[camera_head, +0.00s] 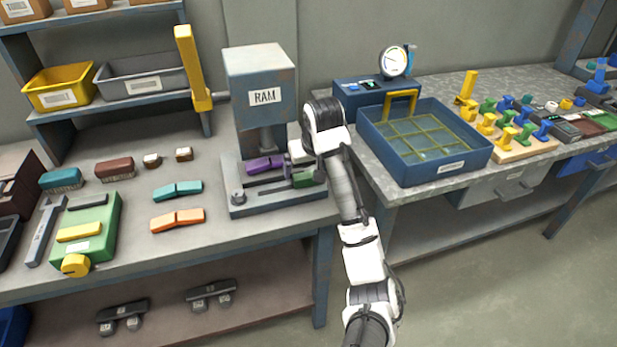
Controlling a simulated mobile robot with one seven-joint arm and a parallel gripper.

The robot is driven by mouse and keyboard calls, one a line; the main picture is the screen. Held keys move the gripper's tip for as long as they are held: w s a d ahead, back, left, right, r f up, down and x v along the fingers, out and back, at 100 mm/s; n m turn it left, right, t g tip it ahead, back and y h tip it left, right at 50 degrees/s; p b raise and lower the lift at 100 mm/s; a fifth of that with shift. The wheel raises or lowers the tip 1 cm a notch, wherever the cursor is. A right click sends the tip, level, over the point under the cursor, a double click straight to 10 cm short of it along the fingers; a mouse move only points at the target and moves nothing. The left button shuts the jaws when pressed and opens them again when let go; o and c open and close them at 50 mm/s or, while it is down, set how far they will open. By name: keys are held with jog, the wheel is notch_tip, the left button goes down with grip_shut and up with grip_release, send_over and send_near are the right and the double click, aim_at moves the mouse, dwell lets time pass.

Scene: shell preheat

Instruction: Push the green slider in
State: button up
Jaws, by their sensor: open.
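The green slider (304,180) is a small green block at the right front of the grey ram press (262,85) base, at the end of a dark slot. A purple piece (264,164) lies on the same base under the ram. My gripper (288,168) is at the press, just above and left of the green slider, and it is open. My arm comes in from the right and hides part of the base behind it. The fingertips are small here, and I cannot tell whether they touch the slider.
A yellow lever (190,65) stands left of the press. Teal (177,190) and orange (178,219) pieces and a green box with a yellow knob (85,230) lie on the left bench. A blue tank (452,167) stands on the right bench. Bench between the press and the loose pieces is clear.

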aim_at(307, 175)
jog(key=shift+p+x, duration=0.3)
jog(key=shift+x, duration=1.45)
jog(key=c, duration=1.4)
jog(key=shift+a, duration=0.15)
